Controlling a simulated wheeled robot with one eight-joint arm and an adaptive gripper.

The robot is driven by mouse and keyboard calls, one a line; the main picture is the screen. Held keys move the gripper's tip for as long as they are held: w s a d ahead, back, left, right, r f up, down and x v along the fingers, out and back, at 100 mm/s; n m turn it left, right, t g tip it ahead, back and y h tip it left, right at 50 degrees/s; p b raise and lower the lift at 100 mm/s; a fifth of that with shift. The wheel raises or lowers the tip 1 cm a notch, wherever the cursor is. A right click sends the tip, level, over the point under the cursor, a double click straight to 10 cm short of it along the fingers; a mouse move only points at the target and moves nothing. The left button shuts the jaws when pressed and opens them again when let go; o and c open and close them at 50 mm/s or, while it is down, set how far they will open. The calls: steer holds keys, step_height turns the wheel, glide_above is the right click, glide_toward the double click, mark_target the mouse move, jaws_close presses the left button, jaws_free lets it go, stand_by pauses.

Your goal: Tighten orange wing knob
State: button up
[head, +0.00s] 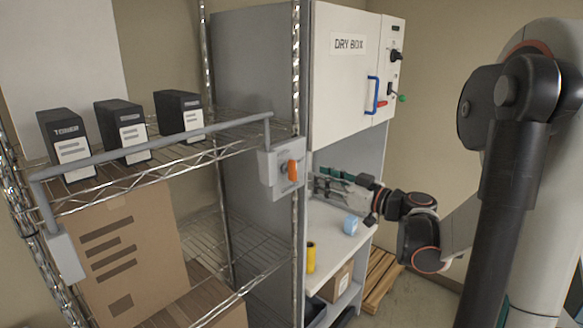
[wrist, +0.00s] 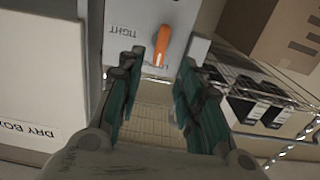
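The orange wing knob (head: 292,170) sits on a grey bracket plate (head: 272,172) fixed to the wire shelf's front right post. In the wrist view the orange knob (wrist: 161,46) stands slightly tilted from upright on the plate (wrist: 185,18), which reads "TIGHT" at its left; another label is partly hidden. My gripper (wrist: 155,80) is open, its teal-padded fingers apart, with the knob ahead of and roughly between the fingertips. Nothing is held.
A grey bar (head: 150,160) runs along the shelf front, before several toner boxes (head: 121,130). The dry box (head: 345,75) with a blue handle stands above a white counter (head: 330,245) holding a yellow cylinder (head: 311,257) and a light-blue roll (head: 351,225). A cardboard box (head: 130,255) sits below.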

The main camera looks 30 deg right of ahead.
mark_target(296, 170)
steer(key=p+x, duration=0.1)
steer(key=x, duration=0.9)
steer(key=shift+w+a, duration=0.1)
steer(key=shift+w, duration=0.15)
steer(key=shift+c, duration=0.5)
steer(key=c, duration=0.7)
